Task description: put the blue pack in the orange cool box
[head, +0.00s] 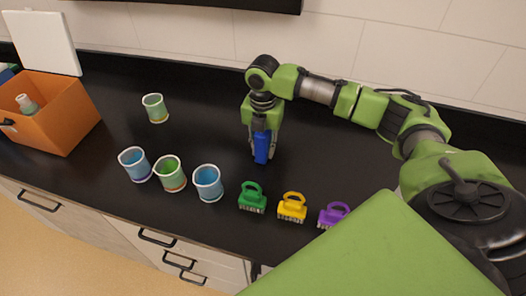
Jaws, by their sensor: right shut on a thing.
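The blue pack (262,147) is upright between the fingers of my right gripper (262,143), which is shut on it. It is at or just above the black counter; I cannot tell if its bottom touches. The orange cool box (62,117) stands at the far left of the counter, open at the top. A pale bottle with a white cap (26,103) shows inside it, and something blue shows at its left back edge. My left gripper is not in view.
Three cups, blue (135,164), green (170,174) and blue (208,183), stand along the counter's front. A pale green cup (155,108) stands behind them. Green (252,198), yellow (292,207) and purple (332,215) brushes lie at front right. A white board (43,43) leans at back left.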

